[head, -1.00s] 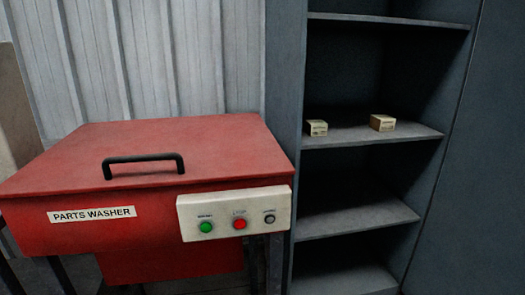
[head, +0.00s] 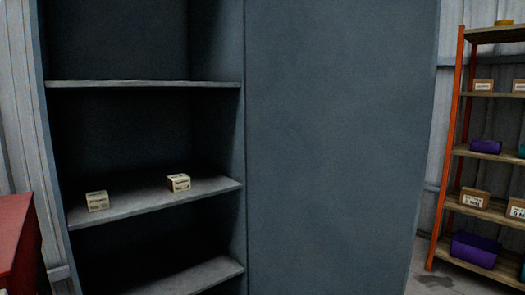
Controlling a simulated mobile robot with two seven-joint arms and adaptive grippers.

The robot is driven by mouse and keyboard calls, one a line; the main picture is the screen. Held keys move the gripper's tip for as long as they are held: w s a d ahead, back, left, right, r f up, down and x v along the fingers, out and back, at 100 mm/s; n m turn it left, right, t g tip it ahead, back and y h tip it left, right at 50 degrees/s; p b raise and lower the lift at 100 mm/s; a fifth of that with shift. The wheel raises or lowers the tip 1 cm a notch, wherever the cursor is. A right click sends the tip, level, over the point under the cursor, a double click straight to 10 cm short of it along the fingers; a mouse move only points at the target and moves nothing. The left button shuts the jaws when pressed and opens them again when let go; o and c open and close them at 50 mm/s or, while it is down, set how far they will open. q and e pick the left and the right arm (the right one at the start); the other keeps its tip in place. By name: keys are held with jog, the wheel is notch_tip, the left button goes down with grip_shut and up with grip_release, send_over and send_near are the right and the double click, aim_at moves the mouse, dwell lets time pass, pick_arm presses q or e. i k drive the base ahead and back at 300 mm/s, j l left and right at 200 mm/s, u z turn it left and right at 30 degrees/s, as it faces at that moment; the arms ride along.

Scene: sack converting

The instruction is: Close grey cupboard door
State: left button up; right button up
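The grey cupboard (head: 217,40) stands in the middle left of the head view, with its shelves exposed. Its grey door (head: 340,150) is a large flat panel to the right of the opening, and it stands open. No handle shows on the face in view. The lower edge of the door is cut off or near the bottom of the picture. Two small cartons, one (head: 97,201) on the left and one (head: 179,183) on the right, sit on the middle shelf (head: 150,201). Neither of my grippers is in view.
The red parts washer (head: 18,240) shows only at the lower left edge. An orange-framed rack (head: 457,130) with boxes and purple bins (head: 474,249) stands at the right. A strip of floor (head: 435,282) shows between the door and the rack.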

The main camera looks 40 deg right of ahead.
aim_at(340, 97)
jog(key=k+l+z, duration=0.1)
jog(key=l, duration=0.45)
jog(key=l+z, duration=0.1)
jog(key=l, duration=0.45)
jog(key=k+l+u, duration=0.15)
jog(key=l, duration=0.9)
jog(key=l+u, duration=0.4)
jog(key=l, duration=0.75)
